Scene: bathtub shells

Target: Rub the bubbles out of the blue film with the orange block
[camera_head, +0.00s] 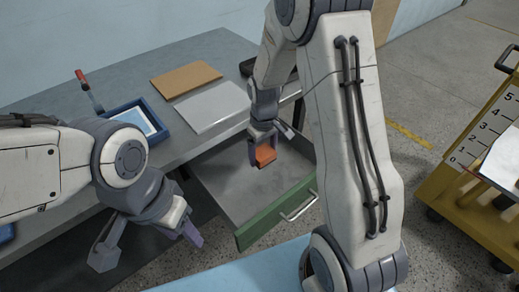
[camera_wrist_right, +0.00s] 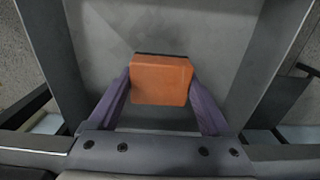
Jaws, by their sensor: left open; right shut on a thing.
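The orange block (camera_head: 265,156) is held between the fingers of my right gripper (camera_head: 264,148), over the open drawer. The right wrist view shows the block (camera_wrist_right: 161,80) between both purple fingers, with the grey drawer floor behind it. My left gripper (camera_head: 149,246) is open and empty, in front of the bench at the lower left. A blue-framed panel with a light blue face (camera_head: 138,120) lies on the bench; it may hold the blue film. I cannot make out bubbles on it.
The drawer has a green front (camera_head: 277,211) and sticks out from the grey bench (camera_head: 190,55). A tan board (camera_head: 186,79) and a pale grey sheet (camera_head: 212,106) lie on the bench. A red-handled tool (camera_head: 82,79) stands by the frame. A yellow cart (camera_head: 465,190) is at right.

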